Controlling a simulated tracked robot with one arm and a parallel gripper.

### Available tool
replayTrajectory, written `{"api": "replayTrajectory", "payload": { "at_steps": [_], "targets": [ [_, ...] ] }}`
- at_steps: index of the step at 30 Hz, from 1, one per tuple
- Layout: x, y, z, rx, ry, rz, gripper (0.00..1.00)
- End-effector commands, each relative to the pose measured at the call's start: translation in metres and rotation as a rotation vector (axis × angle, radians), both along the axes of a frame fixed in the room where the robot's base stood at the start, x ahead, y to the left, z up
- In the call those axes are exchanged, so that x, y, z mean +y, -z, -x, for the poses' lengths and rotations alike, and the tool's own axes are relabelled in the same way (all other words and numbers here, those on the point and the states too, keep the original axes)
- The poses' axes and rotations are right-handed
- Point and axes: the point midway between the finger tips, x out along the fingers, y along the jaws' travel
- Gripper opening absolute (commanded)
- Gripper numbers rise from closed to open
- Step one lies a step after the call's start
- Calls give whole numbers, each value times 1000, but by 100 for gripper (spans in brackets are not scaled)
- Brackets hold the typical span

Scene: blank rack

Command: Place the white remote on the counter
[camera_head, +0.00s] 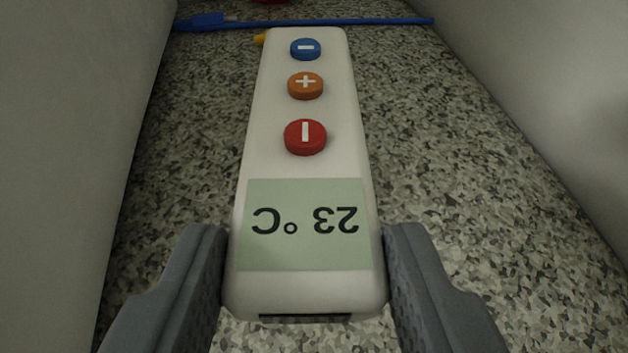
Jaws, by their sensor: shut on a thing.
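The white remote (258,160) fills the middle of the view, with its display end toward me and upside down, reading 23 °C. It has a blue, an orange and a red button in a line toward its far end. My gripper (306,262) is shut on the near end of the remote, one grey finger on each side. The remote is over the speckled grey counter (450,150). I cannot tell whether its underside touches the counter.
A pale wall (70,130) stands close on the left and another (560,80) on the right. A blue long-handled thing (330,21) lies across the far end. A small yellow thing (260,39) shows beside the remote's far end, and a red thing (268,2) is cut off at the top.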

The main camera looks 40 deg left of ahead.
Motion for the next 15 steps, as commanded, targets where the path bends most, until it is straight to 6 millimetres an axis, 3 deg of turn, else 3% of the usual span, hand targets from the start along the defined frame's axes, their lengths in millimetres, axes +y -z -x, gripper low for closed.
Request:
{"api": "replayTrajectory", "payload": {
  "at_steps": [7,15],
  "targets": [
    [-7,10,-6,1,14,2,16],
    [-10,57,-8,2,17,2,16]
  ]
}}
